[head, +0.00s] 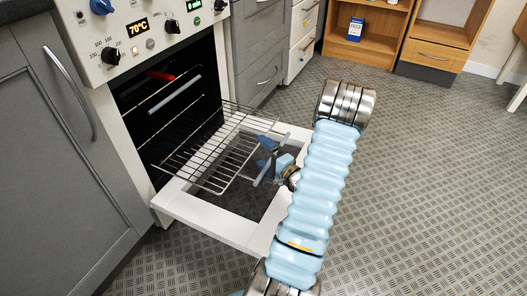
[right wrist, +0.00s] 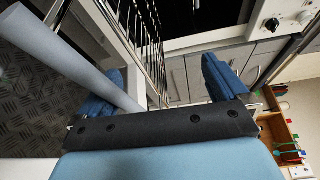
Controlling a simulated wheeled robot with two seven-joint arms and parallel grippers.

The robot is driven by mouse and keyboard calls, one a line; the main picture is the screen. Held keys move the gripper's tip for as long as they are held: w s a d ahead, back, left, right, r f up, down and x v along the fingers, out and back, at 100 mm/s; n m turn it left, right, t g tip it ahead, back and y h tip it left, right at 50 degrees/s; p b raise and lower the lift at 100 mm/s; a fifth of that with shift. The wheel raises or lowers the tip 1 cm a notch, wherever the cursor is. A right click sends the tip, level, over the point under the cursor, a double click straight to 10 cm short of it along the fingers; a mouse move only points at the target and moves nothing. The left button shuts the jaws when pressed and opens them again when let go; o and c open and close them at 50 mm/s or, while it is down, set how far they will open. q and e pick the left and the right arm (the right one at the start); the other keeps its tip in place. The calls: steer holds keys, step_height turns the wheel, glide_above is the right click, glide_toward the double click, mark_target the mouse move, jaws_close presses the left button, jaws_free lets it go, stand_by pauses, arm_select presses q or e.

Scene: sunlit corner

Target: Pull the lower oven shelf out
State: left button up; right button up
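The oven (head: 165,85) stands open with its white-framed door (head: 215,228) folded down. A wire shelf (head: 212,155) extends out of the oven over the door; its wires also show in the right wrist view (right wrist: 137,35). My right gripper (head: 270,160) is at the shelf's outer end, above the door. In the right wrist view its blue fingers (right wrist: 162,82) are spread wide apart. A pale grey bar (right wrist: 65,55) crosses beside the left finger; I cannot tell whether they touch. My left gripper is out of view.
Inside the dark oven are a red bar (head: 160,76) and a pale bar (head: 175,95) higher up. Grey cabinets (head: 45,150) flank the oven. A wooden shelf unit (head: 365,45) stands at the back. The patterned floor (head: 430,190) at right is clear.

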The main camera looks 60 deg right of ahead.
steer(key=s+a+r+t+p, duration=0.2)
steer(key=s+a+r+p, duration=0.1)
steer(key=a+r, duration=0.5)
step_height(320, 180, up, 2)
steer(key=shift+s+a+t+h+p, duration=0.3)
steer(key=shift+s+a+p, duration=0.05)
steer(key=shift+s, duration=0.45)
steer(key=shift+s+a+r, duration=0.2)
steer(key=shift+a+r, duration=0.15)
steer(key=shift+r, duration=0.1)
steer(key=c, duration=0.6)
steer(key=shift+d+f, duration=0.15)
steer(key=shift+f, duration=0.25)
steer(key=shift+c, duration=0.2)
steer(key=shift+d+f+b, duration=0.1)
steer(key=shift+b, duration=0.2)
steer(key=shift+s, duration=0.1)
